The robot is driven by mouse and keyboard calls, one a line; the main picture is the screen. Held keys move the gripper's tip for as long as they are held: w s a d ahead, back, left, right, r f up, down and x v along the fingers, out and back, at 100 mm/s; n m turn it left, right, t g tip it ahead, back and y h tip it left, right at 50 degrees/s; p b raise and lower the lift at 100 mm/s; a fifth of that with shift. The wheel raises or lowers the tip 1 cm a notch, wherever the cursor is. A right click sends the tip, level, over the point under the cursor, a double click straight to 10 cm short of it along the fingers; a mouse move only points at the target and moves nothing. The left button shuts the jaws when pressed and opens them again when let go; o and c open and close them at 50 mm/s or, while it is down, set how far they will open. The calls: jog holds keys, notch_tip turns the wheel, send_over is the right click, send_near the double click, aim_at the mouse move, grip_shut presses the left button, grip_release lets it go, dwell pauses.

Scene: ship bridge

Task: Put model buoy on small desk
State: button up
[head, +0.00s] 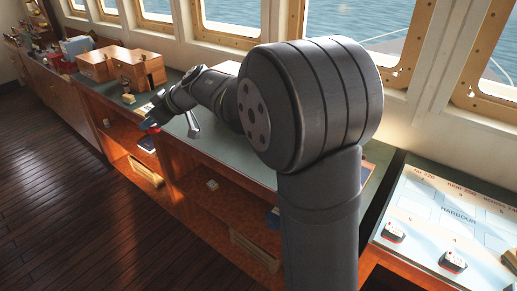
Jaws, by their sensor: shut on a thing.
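My gripper (150,124) is far out at the front edge of the long green-topped counter, at the left end of my reaching arm. It is shut on a small red thing (153,130), which seems to be the model buoy. Only a little red shows below the dark fingers, so its shape is mostly hidden. I cannot tell for sure which piece of furniture is the small desk.
Wooden boxes (135,68) stand on the counter (230,142) behind my gripper. Open shelves below hold a crate (146,172) and small items. A chart table (425,212) with model boats is at right. The wooden floor (60,200) is clear at left.

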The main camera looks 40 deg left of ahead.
jog(key=w+d+m+t, duration=0.3)
jog(key=w+d, duration=0.3)
jog(key=w, duration=0.7)
jog(key=w+d+m+t, duration=0.2)
jog(key=w+d, duration=0.3)
jog(key=w, duration=0.9)
jog(key=w+d+m+t+h, duration=0.1)
jog(key=w+d+m+t, duration=0.45)
jog(key=w+d, duration=1.65)
jog(key=w+d+m+t+h, duration=0.1)
jog(key=w+d+m+h, duration=0.15)
jog(key=d, duration=1.15)
jog(key=w+d+m+t+h, duration=0.1)
jog(key=w+d+m+t, duration=0.2)
jog(key=d, duration=1.1)
jog(key=s+d+m+h, duration=0.1)
jog(key=d+m+h, duration=0.3)
jog(key=d, duration=2.2)
send_over(453, 180)
jog(key=shift+t+y, duration=0.35)
notch_tip(453, 180, down, 18)
jog(key=shift+s, duration=0.15)
jog(key=shift+a+f, duration=0.1)
jog(key=shift+f, duration=1.95)
